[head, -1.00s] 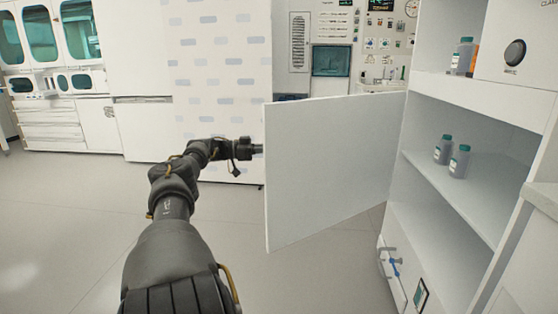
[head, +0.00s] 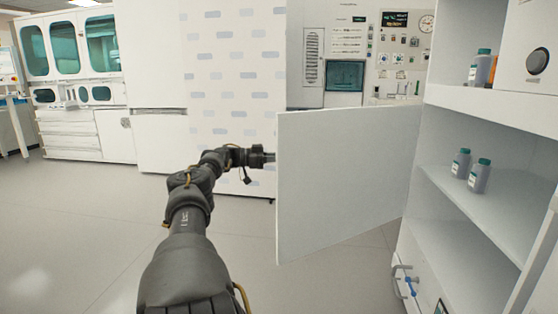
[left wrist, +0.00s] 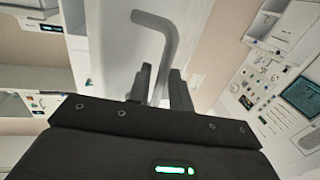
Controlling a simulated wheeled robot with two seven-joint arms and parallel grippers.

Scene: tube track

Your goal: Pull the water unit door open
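The water unit door (head: 340,180) is a plain white panel standing wide open, swung out from the white cabinet (head: 470,98) on the right. My left arm reaches to the door's free edge in the head view, and the left gripper is hidden behind the panel there. In the left wrist view, a grey bent handle (left wrist: 168,48) runs down between the two dark fingers of my left gripper (left wrist: 161,84). The fingers close in on both sides of the bar and appear to touch it. My right gripper is in neither view.
Grey bottles with green caps stand on the cabinet shelves, such as one on the lower shelf (head: 479,177). A drawer with a blue-marked handle (head: 410,282) is below. The grey floor (head: 90,230) at the left is clear.

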